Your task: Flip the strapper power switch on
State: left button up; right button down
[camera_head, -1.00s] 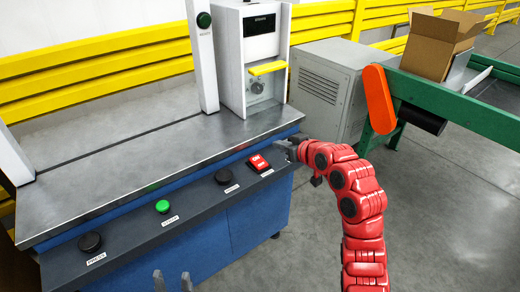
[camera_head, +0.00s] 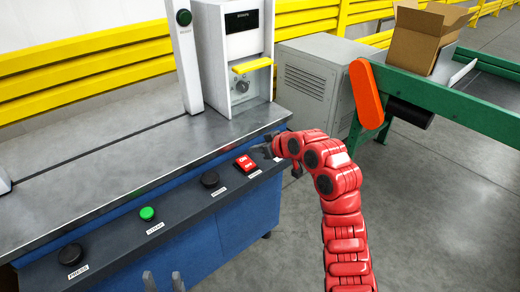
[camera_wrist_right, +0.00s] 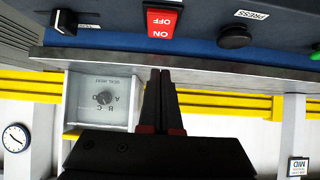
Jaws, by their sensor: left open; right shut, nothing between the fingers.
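My right gripper (camera_head: 264,151) is shut and empty, just right of the switch. In the right wrist view its closed fingertips (camera_wrist_right: 160,72) point toward the switch with a gap in the picture; contact is not visible. My left gripper (camera_head: 163,281) is open and empty at the bottom edge, only its fingertips showing.
A black button (camera_head: 210,180), a green button (camera_head: 147,214) and another black button (camera_head: 71,254) run along the panel. A white upright housing (camera_head: 240,50) stands on the table behind. A grey cabinet (camera_head: 310,85) and green conveyor (camera_head: 450,105) are at right. Open floor lies in front.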

aim_at(242, 159)
jog(key=x, duration=0.6)
jog(key=shift+w, duration=0.1)
notch_tip(242, 159, down, 3)
jog(key=shift+w+a+r, duration=0.1)
jog(key=shift+a+r, duration=0.05)
jog(key=shift+w+f, duration=0.1)
jog(key=shift+f, duration=0.45)
jog(key=shift+w+a+f+g+h, duration=0.15)
jog(key=shift+w+g+h, duration=0.15)
jog(key=shift+g, duration=0.1)
jog(key=shift+f, duration=0.15)
